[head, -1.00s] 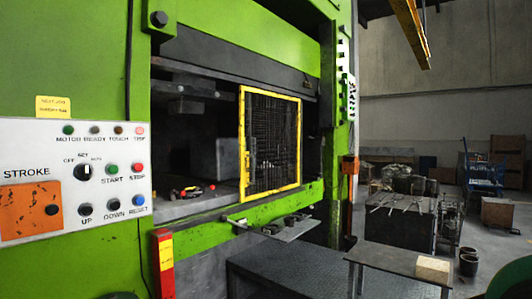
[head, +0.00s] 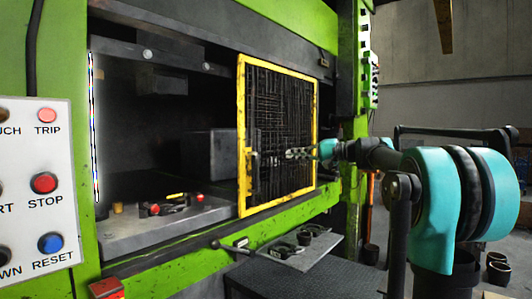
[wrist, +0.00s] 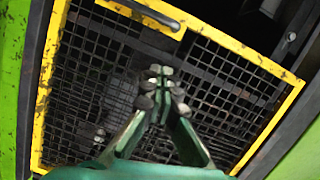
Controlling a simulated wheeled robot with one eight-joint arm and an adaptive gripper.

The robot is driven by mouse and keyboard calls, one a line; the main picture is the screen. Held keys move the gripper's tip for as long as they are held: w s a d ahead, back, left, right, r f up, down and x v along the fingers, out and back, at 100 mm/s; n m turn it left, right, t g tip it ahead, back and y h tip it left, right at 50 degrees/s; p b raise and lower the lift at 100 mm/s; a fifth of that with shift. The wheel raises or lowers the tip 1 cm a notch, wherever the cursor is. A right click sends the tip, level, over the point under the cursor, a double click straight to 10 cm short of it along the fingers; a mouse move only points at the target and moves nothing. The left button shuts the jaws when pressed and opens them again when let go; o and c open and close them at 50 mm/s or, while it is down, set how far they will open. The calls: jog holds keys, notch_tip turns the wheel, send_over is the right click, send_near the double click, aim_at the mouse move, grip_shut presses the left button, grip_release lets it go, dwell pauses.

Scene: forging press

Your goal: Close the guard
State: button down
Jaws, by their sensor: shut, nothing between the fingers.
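The guard (head: 278,100) is a yellow-framed dark mesh panel over the right part of the press opening, and the left part is uncovered. My gripper (head: 290,153) is in front of the mesh, just right of the handle. In the wrist view my gripper (wrist: 160,78) has its fingertips together and empty. I cannot tell whether they touch the mesh.
The control panel (head: 40,180) with buttons is at the left. Tools (head: 172,203) lie on the press bed in the uncovered part. A shelf (head: 305,250) with metal parts juts out below the guard. A grey block (head: 205,155) stands inside, behind the guard's left edge.

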aim_at(262, 152)
jog(key=w+a, duration=0.1)
jog(key=a, duration=0.1)
jog(key=w+a, duration=0.2)
jog(key=a, duration=0.1)
jog(key=w+a+r, duration=0.1)
jog(key=a, duration=0.2)
jog(key=shift+w+a+r, duration=0.1)
jog(key=shift+w, duration=0.3)
jog(key=shift+s+a+f, duration=0.2)
jog(key=shift+s+a, duration=0.55)
jog(key=shift+s+a+f, duration=0.2)
jog(key=shift+s+a, duration=0.55)
